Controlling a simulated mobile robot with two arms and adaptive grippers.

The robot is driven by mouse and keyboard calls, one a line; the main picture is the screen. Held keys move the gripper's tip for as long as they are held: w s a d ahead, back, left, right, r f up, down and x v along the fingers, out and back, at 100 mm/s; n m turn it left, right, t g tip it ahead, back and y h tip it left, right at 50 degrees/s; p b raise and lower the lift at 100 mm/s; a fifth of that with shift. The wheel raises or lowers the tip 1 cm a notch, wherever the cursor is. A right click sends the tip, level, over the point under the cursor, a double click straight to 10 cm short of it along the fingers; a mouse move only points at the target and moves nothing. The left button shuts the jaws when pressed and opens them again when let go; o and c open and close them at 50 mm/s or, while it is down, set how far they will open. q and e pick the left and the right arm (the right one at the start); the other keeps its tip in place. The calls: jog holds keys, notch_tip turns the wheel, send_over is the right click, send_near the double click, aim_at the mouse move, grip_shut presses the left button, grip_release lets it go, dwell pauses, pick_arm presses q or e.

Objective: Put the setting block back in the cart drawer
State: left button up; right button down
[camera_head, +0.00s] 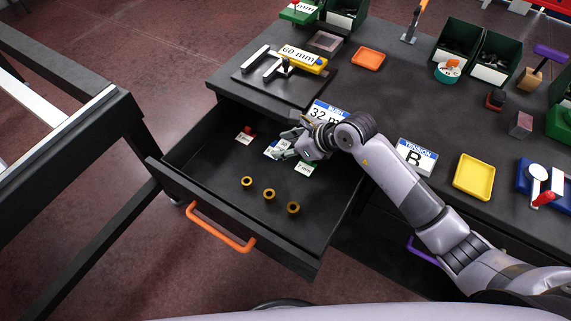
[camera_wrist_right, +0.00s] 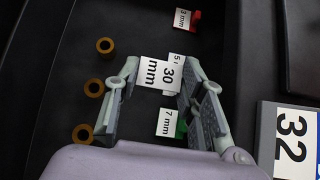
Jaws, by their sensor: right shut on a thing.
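The cart drawer (camera_head: 205,178) stands open, with an orange handle on its front. My right gripper (camera_head: 286,150) is low over or inside the drawer, toward its back. In the right wrist view its fingers (camera_wrist_right: 160,92) are shut on a block with a white "30 mm" label (camera_wrist_right: 160,73). I take it for the setting block; its body is mostly hidden behind the label and fingers. I cannot tell whether it touches the drawer floor. My left gripper is not in view.
In the drawer lie a red "3 mm" piece (camera_wrist_right: 186,20), a partly covered "5" label (camera_wrist_right: 175,57), a green "7 mm" piece (camera_wrist_right: 171,123) and three brass rings (camera_head: 269,194).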

notch_tip(320, 180, down, 5)
jog(key=shift+f, duration=0.3)
notch_tip(320, 180, down, 4)
jog(key=shift+r, duration=0.25)
jog(key=shift+f, duration=0.4)
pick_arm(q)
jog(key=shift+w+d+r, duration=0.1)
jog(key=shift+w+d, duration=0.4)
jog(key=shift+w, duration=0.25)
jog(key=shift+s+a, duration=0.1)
pick_arm(e)
jog(key=shift+f, duration=0.1)
jog(key=c, duration=1.5)
grip_release()
jog(key=shift+f, duration=0.1)
jog(key=o, duration=0.5)
jog(key=shift+c, duration=0.2)
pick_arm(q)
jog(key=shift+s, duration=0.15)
